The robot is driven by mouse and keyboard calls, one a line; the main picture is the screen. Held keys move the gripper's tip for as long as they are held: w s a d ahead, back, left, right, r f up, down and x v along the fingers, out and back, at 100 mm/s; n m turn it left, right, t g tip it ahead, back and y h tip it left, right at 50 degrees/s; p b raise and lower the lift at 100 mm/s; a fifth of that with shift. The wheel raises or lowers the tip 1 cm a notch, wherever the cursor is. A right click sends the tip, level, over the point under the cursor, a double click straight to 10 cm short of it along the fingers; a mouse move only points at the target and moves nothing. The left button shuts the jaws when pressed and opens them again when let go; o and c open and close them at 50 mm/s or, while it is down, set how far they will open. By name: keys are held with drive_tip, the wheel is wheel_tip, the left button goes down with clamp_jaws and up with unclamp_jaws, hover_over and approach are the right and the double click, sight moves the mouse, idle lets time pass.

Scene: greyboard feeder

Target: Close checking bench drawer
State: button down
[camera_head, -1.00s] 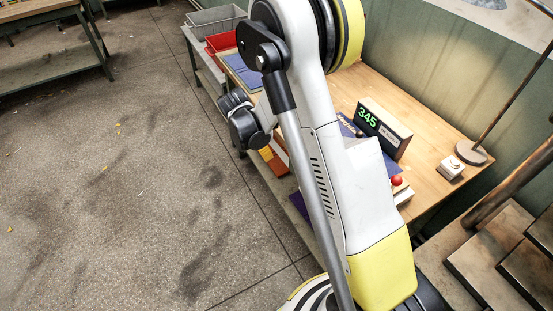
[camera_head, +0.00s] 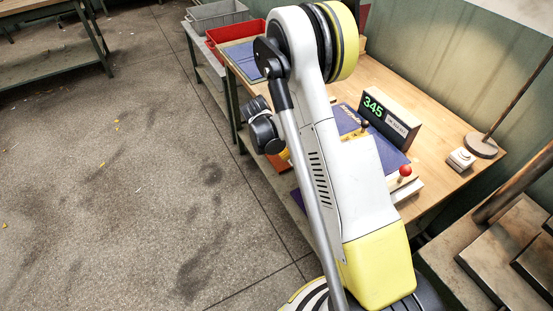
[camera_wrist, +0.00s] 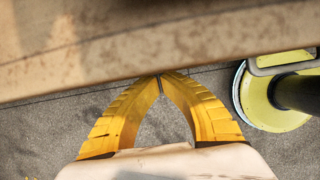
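The wooden bench (camera_head: 440,142) runs along the wall in the head view, partly hidden behind my arm. I cannot make out its drawer clearly; an orange-red piece (camera_head: 279,163) shows low at its front edge, beside my wrist. My gripper (camera_wrist: 160,76) has yellow fingers whose tips meet, with nothing visible between them. In the wrist view, a broad tan surface (camera_wrist: 150,45) crosses the top, close to the fingertips. I cannot tell if it is the bench or the drawer front, or whether the tips touch it. The head view hides the fingertips.
On the bench are a dark display box reading 345 (camera_head: 390,116), a blue board (camera_head: 392,157), a red ball knob (camera_head: 405,170) and a lamp base (camera_head: 479,146). A red bin (camera_head: 235,34) and grey bin (camera_head: 218,15) stand at the far end. Open floor lies left.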

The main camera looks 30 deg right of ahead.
drive_tip(key=shift+d, duration=0.2)
drive_tip(key=shift+w+d+r, duration=0.1)
drive_tip(key=shift+d, duration=1.1)
drive_tip(key=a+r+p, duration=0.4)
drive_tip(key=a+r, duration=0.4)
drive_tip(key=r, duration=0.1)
drive_tip(key=shift+a+p, duration=0.25)
drive_tip(key=shift+p, duration=0.05)
